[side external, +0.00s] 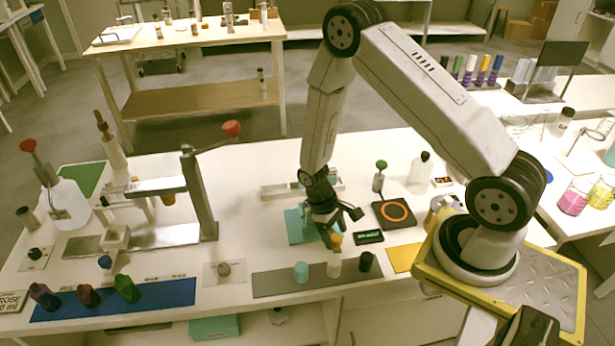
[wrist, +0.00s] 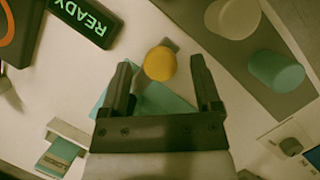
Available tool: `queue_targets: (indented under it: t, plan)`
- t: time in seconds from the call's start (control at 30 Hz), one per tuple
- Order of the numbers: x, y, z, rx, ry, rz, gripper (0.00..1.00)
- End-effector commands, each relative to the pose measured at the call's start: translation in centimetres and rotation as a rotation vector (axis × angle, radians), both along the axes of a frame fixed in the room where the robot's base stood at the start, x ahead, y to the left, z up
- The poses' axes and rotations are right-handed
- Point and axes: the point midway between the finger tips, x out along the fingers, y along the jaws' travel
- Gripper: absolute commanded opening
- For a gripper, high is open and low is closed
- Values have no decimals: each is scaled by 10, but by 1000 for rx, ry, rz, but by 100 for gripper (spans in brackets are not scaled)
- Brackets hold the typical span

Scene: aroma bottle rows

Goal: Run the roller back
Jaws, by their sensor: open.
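My gripper (side external: 331,232) points down over the front middle of the bench. In the wrist view its open fingers (wrist: 162,78) stand on either side of a round yellow-orange piece (wrist: 160,63), apart from it, with nothing held. The piece also shows in the side view (side external: 336,239), just by the fingertips. I cannot tell whether this piece is the roller; no other roller is clear. A teal pad (side external: 295,226) lies under and behind the gripper, partly hidden by it. It shows between the fingers in the wrist view (wrist: 160,101).
A grey mat (side external: 280,283) in front holds teal, white and dark bottles. A READY display (side external: 369,237) and a black pad with an orange ring (side external: 394,214) stand to the right. A pale tray (side external: 275,192) lies behind. A lever press (side external: 205,195) stands left.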

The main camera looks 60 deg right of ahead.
Motion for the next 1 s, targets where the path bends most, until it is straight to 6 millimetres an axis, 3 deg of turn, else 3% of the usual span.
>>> queue_targets:
  t: [0.43,0.47,0.7,1.0]
  plan:
    - [-3,0,-7,0,-1,0,81]
    - [-3,0,-7,0,-1,0,75]
    - [-3,0,-7,0,-1,0,0]
    - [-3,0,-7,0,-1,0,0]
